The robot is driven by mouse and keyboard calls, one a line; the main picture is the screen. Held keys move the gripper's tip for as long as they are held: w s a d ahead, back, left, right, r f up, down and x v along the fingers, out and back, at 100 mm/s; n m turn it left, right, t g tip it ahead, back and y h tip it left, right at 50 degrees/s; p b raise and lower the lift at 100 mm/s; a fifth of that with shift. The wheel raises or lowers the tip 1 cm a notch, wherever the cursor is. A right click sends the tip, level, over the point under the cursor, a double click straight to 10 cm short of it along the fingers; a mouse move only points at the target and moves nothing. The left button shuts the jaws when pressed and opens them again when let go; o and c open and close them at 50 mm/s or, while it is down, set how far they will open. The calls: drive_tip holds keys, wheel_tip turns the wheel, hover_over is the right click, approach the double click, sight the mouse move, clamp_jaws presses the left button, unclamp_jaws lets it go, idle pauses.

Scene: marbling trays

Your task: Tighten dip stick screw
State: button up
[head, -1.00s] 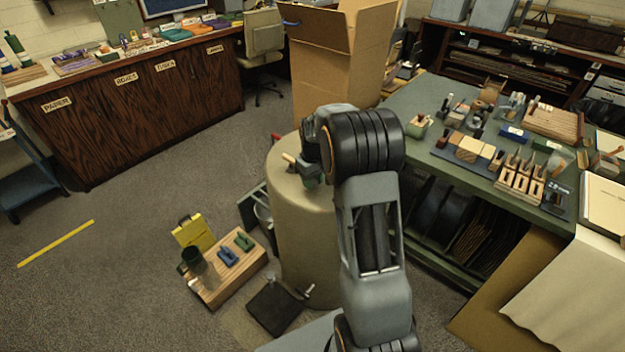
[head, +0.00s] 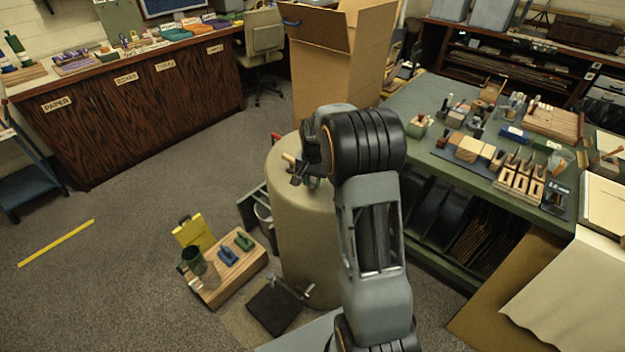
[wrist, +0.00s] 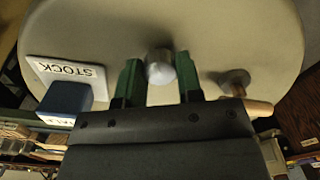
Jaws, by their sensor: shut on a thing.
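The dip stick screw shows as a round grey metal head (wrist: 160,66) on the beige top of a drum (wrist: 225,35) in the wrist view. My gripper (wrist: 160,78) has its two green fingers on either side of the head and is shut on it. The drum (head: 308,235) stands upright in the middle of the head view. There my gripper (head: 300,175) is low at the drum's top, partly hidden by my arm. The screw cannot be made out in the head view. Its thread and the dip stick are hidden.
On the drum top are a white STOCK label (wrist: 66,70), a blue block (wrist: 66,98) and a fitting (wrist: 235,80) beside a wooden handle (wrist: 258,107). A green bench (head: 420,100) with tools stands right.

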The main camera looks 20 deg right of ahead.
sight(312, 181)
drive_tip(key=m, duration=1.2)
drive_tip(key=shift+m, duration=0.4)
drive_tip(key=m, duration=1.1)
drive_tip(key=shift+w, duration=0.1)
drive_tip(key=shift+m, duration=0.4)
drive_tip(key=o, duration=0.9)
wheel_tip(312, 181, up, 14)
drive_tip(key=shift+a+f, duration=0.1)
drive_tip(key=shift+a, duration=0.05)
